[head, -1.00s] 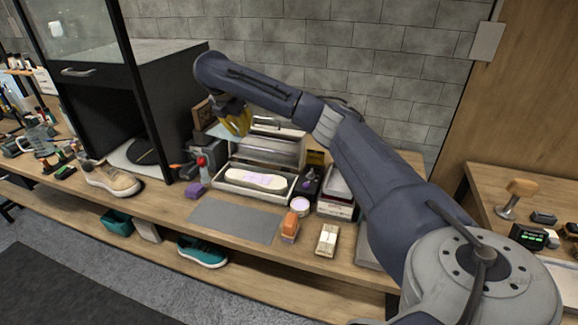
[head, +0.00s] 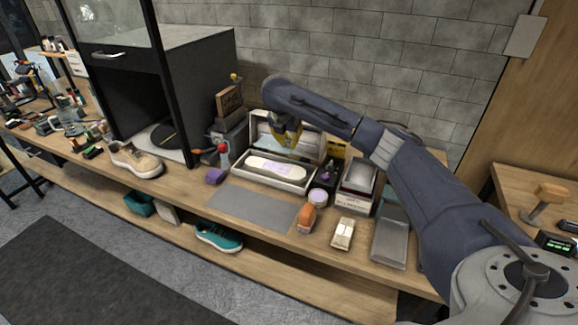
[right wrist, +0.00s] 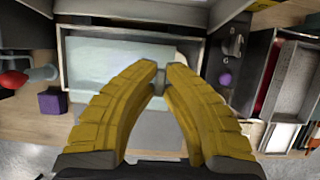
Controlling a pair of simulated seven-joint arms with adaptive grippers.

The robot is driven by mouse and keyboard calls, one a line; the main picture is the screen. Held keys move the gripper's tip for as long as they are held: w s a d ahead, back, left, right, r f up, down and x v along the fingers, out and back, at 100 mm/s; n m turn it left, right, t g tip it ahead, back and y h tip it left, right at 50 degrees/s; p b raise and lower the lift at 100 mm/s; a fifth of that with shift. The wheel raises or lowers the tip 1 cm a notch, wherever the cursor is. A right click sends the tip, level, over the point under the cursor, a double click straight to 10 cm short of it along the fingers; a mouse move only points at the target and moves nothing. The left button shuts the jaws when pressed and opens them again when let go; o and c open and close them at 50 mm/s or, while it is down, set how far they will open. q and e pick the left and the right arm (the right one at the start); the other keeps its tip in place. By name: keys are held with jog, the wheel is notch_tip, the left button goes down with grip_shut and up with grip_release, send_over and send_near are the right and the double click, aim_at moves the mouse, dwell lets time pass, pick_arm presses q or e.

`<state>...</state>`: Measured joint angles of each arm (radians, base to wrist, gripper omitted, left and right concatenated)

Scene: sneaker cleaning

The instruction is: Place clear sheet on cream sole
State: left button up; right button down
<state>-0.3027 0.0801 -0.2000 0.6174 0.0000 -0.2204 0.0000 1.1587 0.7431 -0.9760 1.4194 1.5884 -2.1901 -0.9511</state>
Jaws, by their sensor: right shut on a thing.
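The cream sole (head: 277,167) lies in an open pale box (head: 252,178) on the bench, with faint purple marks on its top. My right gripper (head: 287,138) is above the rear part of this box, fingers pointing down. In the right wrist view its yellow fingers (right wrist: 161,76) are closed together on the clear sheet (right wrist: 112,57), a pale, see-through bluish piece that stretches ahead of the fingertips. My left gripper is out of view.
A grey mat (head: 250,208) lies bare in front. A tan sneaker (head: 136,160) sits farther left.

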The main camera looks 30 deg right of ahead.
aim_at(285, 152)
jog(key=shift+f, duration=5.35)
jog(key=c, duration=1.6)
grip_release()
jog(key=shift+o, duration=0.2)
jog(key=v, duration=1.2)
jog(key=shift+w, duration=0.1)
